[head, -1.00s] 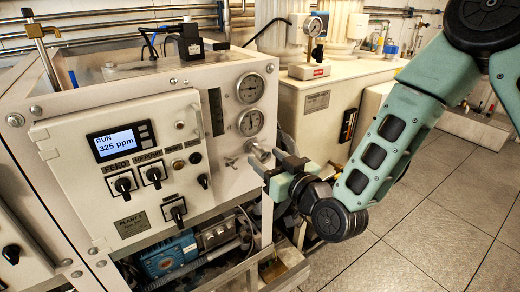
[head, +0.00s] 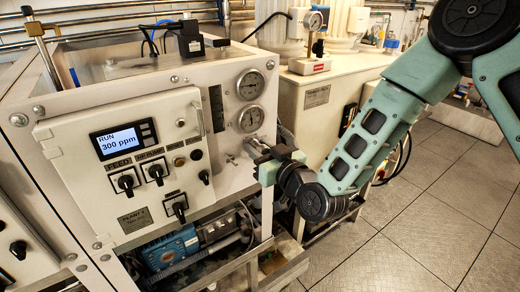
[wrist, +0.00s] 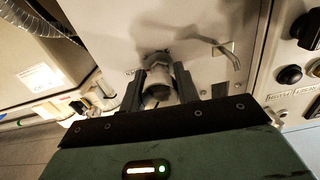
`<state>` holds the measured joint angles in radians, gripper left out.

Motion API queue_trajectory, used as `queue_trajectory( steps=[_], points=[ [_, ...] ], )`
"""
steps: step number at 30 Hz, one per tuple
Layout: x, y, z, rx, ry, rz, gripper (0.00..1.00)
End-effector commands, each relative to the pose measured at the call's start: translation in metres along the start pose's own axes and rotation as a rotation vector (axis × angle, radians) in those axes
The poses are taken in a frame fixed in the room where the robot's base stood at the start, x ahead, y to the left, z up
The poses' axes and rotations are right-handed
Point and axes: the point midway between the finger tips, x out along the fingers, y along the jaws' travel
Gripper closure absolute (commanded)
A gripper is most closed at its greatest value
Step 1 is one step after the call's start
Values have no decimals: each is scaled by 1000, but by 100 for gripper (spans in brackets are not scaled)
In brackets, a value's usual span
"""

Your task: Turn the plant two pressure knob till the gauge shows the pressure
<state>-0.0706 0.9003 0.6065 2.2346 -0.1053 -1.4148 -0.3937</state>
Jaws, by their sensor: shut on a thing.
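In the head view, my gripper (head: 257,147) is at the panel's right side and hides most of the knob. Above it are an upper round gauge (head: 250,85) and a lower round gauge (head: 251,118). Their needles are too small to read surely. The display (head: 121,140) shows RUN and 300 ppm. A plant label (head: 134,219) sits below.
Several black switches, one of them (head: 126,184), are on the panel's control box. A bent metal spout (wrist: 228,55) sticks out close to the right finger in the wrist view. A blue pump (head: 172,250) is below. The floor (head: 425,215) at right is clear.

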Motion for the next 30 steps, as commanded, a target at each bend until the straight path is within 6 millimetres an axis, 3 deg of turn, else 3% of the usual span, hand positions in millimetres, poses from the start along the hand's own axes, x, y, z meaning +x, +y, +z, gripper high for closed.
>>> queue_trajectory(
  steps=[13, 14, 16, 26, 30],
  points=[
    [0, 0, -1, 77, 2, 0, 92],
    [0, 0, -1, 77, 2, 1, 66],
    [0, 0, -1, 77, 2, 1, 47],
    [-2, 0, 0, 76, 1, 0, 47],
    [-16, 0, 2, 75, 0, 0, 47]
  ],
)
